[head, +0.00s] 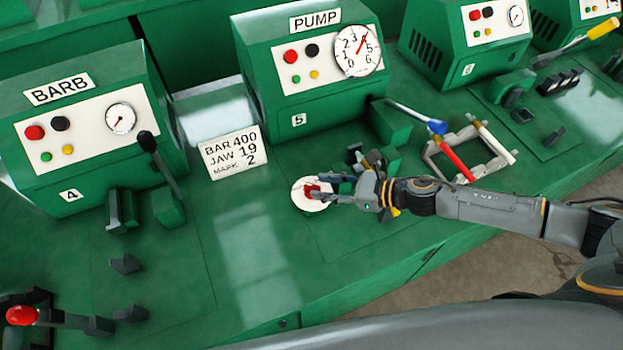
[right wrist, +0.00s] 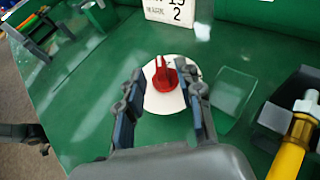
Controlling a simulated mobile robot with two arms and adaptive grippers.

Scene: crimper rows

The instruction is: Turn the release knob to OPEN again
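The red release knob (right wrist: 166,76) sits on a round white plate (right wrist: 160,98) on the green bench, in front of the PUMP machine. In the right wrist view its raised grip points up and slightly left. No lettering on the plate is readable. In the head view the knob (head: 312,190) and plate (head: 309,204) lie at the fingertips of my right gripper (head: 324,190). In the right wrist view that gripper (right wrist: 163,105) is open, one finger on each side of the plate, with gaps between the fingers and the knob. My left gripper does not show.
The PUMP machine (head: 290,105) with its dial (head: 358,50) stands behind. A card (head: 231,153) reading BAR 400, JAW 19, MARK 2 stands left of it.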

